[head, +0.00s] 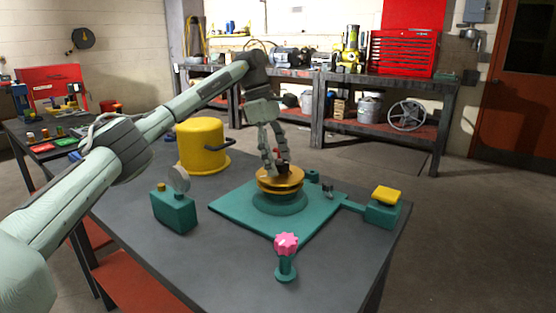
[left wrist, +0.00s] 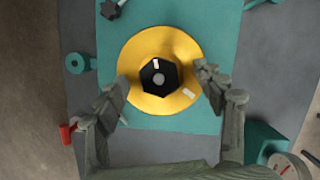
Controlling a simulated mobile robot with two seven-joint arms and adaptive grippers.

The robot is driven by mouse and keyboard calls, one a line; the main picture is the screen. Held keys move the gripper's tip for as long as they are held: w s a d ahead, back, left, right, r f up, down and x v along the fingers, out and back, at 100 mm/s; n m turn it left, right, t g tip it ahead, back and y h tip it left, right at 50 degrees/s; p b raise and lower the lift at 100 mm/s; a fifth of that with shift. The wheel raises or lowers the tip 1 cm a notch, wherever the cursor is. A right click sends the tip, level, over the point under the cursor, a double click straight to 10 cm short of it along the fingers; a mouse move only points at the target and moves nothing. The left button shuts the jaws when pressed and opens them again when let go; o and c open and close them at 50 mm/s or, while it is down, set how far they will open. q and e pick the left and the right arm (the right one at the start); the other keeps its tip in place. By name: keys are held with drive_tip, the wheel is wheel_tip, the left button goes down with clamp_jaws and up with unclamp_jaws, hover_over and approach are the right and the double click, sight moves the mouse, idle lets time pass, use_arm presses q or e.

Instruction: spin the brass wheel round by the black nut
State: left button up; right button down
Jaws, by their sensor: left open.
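The brass wheel (head: 281,184) sits on a round green base on a green plate (head: 237,214) on the table. The black nut (left wrist: 160,77) is at the wheel's centre, six-sided with a grey middle; white tags show on the nut and on the wheel's rim. In the head view the nut is mostly hidden by the fingers. My left gripper (head: 275,160) points down over the wheel. In the left wrist view its fingers (left wrist: 163,90) are open, spread to either side of the nut and apart from it. My right gripper is not in view.
A yellow pot (head: 202,143) with a side handle stands behind left. A green box with a grey disc (head: 174,210) is at left. A pink knob (head: 286,243) stands in front. A green box with a yellow top (head: 385,196) is at right. The table's front middle is clear.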

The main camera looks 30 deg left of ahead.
use_arm(q)
drive_tip(key=n+b, duration=0.1)
drive_tip(key=n, duration=0.1)
drive_tip(key=shift+s+f+n+t, duration=0.1)
drive_tip(key=shift+f+n+t, duration=0.05)
drive_tip(key=shift+n+t, duration=0.2)
drive_tip(key=n+t+y, duration=0.1)
drive_tip(key=n, duration=0.3)
drive_tip(key=shift+d, duration=0.1)
drive_tip(key=n+t+y, duration=0.1)
drive_tip(key=n, duration=0.3)
drive_tip(key=shift+s+d+n, duration=0.1)
drive_tip(key=shift+n, duration=0.25)
drive_tip(key=n+y, duration=0.1)
drive_tip(key=n, duration=0.2)
drive_tip(key=shift+n, duration=0.3)
